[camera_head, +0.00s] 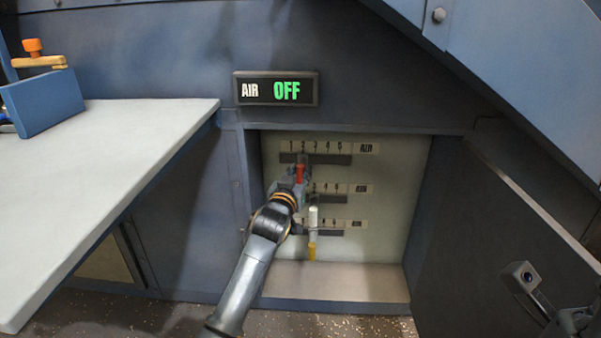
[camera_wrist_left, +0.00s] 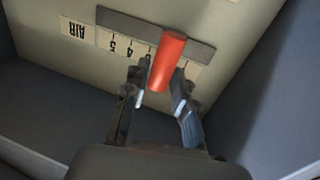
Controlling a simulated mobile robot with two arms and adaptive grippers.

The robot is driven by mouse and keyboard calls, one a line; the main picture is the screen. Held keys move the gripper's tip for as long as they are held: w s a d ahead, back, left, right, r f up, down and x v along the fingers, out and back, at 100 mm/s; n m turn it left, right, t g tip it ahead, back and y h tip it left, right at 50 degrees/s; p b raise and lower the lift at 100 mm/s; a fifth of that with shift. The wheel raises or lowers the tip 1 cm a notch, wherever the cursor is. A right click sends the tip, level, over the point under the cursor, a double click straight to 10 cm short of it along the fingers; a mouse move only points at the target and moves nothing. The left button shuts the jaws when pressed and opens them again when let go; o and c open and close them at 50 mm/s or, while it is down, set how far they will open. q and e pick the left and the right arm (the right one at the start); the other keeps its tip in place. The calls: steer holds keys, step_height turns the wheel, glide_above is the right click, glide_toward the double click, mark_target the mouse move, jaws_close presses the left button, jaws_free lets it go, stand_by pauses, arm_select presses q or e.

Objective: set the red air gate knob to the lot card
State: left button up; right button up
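The red air gate knob (camera_head: 300,173) sits on the top slot of a recessed panel (camera_head: 385,220), near the mark 2. It also shows in the left wrist view (camera_wrist_left: 167,64), tilted toward the camera. My left gripper (camera_head: 293,187) is at the knob, with one finger on each side of it (camera_wrist_left: 161,85). The fingers are very close to the knob; whether they press on it I cannot tell. What looks like my right gripper (camera_head: 573,322) is partly in view at the lower right, its fingers unclear. I see no readable lot card.
A lit sign (camera_head: 276,89) reads AIR OFF. A white knob (camera_head: 313,215) and a yellow knob (camera_head: 312,250) are below the red one. A pale table (camera_head: 110,150) is at left, with a blue block (camera_head: 45,103) on it. An open dark door (camera_head: 490,240) flanks the recess.

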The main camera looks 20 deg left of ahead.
arm_select(q)
steer(key=shift+o, duration=1.1)
steer(key=shift+f, duration=0.1)
steer(key=shift+s, duration=0.1)
steer(key=s+d, duration=0.1)
steer(key=s, duration=1)
steer(key=shift+s, duration=0.4)
